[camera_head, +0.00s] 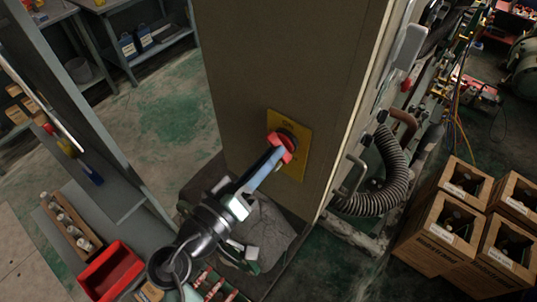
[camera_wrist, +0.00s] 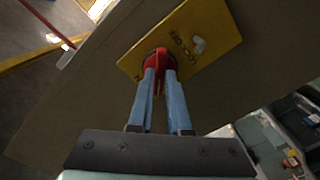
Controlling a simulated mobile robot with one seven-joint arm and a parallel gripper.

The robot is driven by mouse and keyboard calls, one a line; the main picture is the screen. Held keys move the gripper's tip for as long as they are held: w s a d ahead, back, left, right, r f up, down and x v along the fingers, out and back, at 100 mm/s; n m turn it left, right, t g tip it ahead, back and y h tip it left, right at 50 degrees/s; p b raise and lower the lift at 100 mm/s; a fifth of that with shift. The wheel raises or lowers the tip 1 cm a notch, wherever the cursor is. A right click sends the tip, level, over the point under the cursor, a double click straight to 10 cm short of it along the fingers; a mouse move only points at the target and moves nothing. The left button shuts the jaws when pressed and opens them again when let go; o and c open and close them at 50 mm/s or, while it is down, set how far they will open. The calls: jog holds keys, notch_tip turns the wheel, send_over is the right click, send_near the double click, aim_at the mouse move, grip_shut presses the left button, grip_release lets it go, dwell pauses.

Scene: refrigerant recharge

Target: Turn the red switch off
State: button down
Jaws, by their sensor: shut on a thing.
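The red switch (camera_head: 281,146) is a rotary knob on a yellow plate (camera_head: 300,168) fixed to the side of a tall grey-beige cabinet. In the wrist view the red switch (camera_wrist: 158,59) sits between my blue fingertips, and the yellow plate (camera_wrist: 215,40) behind it has lettering, partly hidden, and a small pale peg. My gripper (camera_head: 275,160) reaches up to the plate from the lower left. It also shows in the wrist view (camera_wrist: 160,72), shut on the red switch. The fingers hide part of the knob and plate.
The cabinet (camera_head: 235,60) stands upright in the middle. A ribbed hose (camera_head: 390,180) and pipes run along its right side. Several brown boxes (camera_head: 440,235) stand at the lower right. A red bin (camera_head: 112,270) and a shelf are at the lower left. The green-stained floor at left is open.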

jog(key=shift+n+p, duration=1.55)
jog(key=shift+n, duration=0.75)
jog(key=shift+n+p, duration=1.25)
jog(key=shift+n, duration=0.25)
jog(key=c, duration=1.3)
grip_release()
jog(key=shift+n, duration=0.3)
jog(key=o, duration=0.4)
jog(key=shift+c, duration=0.2)
